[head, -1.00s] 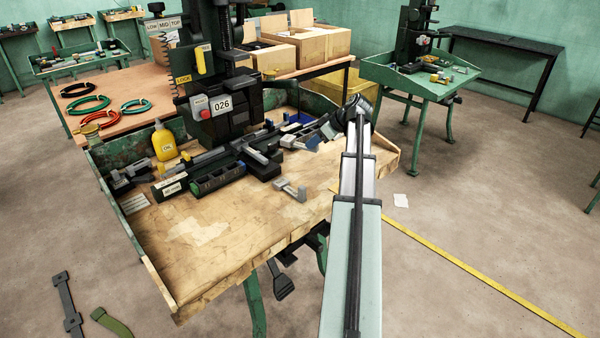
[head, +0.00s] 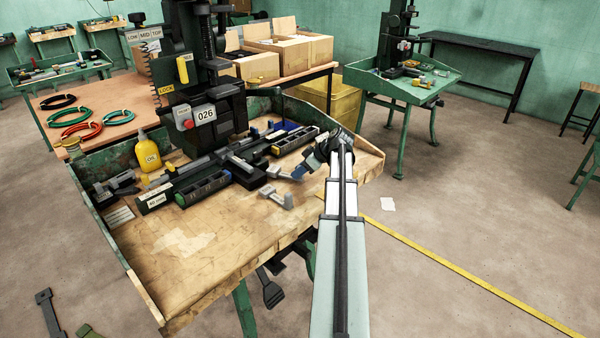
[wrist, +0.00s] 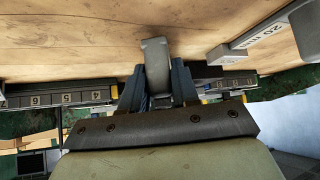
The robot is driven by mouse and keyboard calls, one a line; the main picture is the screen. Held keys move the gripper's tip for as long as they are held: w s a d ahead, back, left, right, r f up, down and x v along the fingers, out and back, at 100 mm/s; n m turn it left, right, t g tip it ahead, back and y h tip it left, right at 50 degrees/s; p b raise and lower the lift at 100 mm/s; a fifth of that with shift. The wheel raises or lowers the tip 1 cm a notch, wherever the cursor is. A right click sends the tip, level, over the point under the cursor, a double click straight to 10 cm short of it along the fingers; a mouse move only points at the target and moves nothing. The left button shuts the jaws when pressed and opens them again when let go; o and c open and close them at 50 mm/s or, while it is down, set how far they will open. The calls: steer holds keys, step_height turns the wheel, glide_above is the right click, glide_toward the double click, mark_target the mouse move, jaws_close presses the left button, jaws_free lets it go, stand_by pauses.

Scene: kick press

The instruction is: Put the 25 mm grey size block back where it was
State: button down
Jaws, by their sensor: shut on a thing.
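My gripper (wrist: 158,92) is shut on a grey block (wrist: 156,62) in the wrist view, its blue fingers on either side. No size mark shows on the held block's visible face. In the head view my gripper (head: 306,168) is low over the right part of the wooden bench (head: 215,262), and the block is hard to make out there. A grey piece marked 20 mm (wrist: 262,36) is at the upper right in the wrist view. Black racks with numbered slots show left (wrist: 62,97) and right (wrist: 225,83) of the fingers.
A black rack with a yellow end (head: 297,140) stands behind my gripper. The press (head: 207,105) and yellow oil bottle (head: 147,152) stand behind. The front bench is clear.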

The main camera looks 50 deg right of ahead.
steer(key=shift+f, duration=0.35)
steer(key=c, duration=0.8)
jaws_free()
steer(key=shift+f, duration=0.15)
steer(key=shift+c, duration=0.2)
steer(key=shift+r, duration=0.2)
steer(key=v, duration=1.2)
steer(key=shift+d+f, duration=0.1)
